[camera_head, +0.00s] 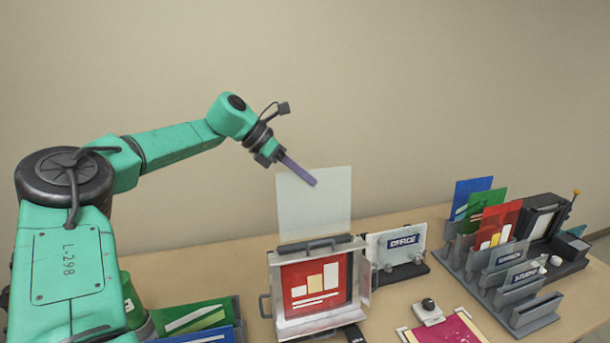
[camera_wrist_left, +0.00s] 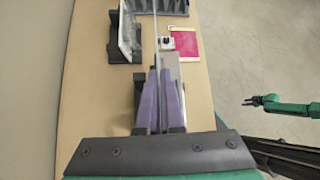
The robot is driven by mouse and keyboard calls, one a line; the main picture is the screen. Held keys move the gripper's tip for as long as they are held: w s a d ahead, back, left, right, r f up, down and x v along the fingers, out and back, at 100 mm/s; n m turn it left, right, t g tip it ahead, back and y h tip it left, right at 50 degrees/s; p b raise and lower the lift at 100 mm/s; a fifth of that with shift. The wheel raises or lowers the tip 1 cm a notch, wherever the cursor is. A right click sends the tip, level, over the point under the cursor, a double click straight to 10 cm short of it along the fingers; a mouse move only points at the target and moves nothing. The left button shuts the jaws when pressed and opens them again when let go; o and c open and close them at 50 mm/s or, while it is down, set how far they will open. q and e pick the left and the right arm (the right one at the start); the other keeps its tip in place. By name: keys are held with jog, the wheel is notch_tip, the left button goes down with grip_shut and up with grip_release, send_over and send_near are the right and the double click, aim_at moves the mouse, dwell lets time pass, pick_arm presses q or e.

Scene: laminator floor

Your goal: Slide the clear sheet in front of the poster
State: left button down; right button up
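The clear sheet (camera_head: 330,208) stands upright above the grey display frame (camera_head: 274,292), its lower edge at the frame's top. I cannot tell whether it has entered a slot. The red poster (camera_head: 338,271), with cream and orange bars, shows inside the frame. My left gripper (camera_head: 312,181) has its purple fingers at the sheet's top edge. In the left wrist view, the fingers (camera_wrist_left: 160,75) are close together around the thin, edge-on sheet (camera_wrist_left: 156,30). My right gripper (camera_wrist_left: 250,101) is empty, its fingers apart, off to the right, clear of the table.
A white panel in a stand (camera_head: 396,246) is right of the frame. A grey rack (camera_head: 480,262) with coloured sheets stands farther right. A magenta sheet (camera_head: 447,331) lies in front, near a small white block (camera_head: 428,313).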

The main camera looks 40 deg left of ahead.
aim_at(306, 194)
pick_arm(q)
jog(key=shift+f, duration=0.2)
dwell(0.5)
jog(key=shift+f, duration=0.15)
jog(key=shift+s+d+f+b, duration=0.1)
jog(key=shift+d+f+b, duration=0.05)
jog(key=shift+f+b, duration=0.55)
jog(key=shift+s+d+f+b, duration=0.1)
jog(key=shift+f+b, duration=0.5)
jog(key=shift+f, duration=0.1)
jog(key=shift+f, duration=0.1)
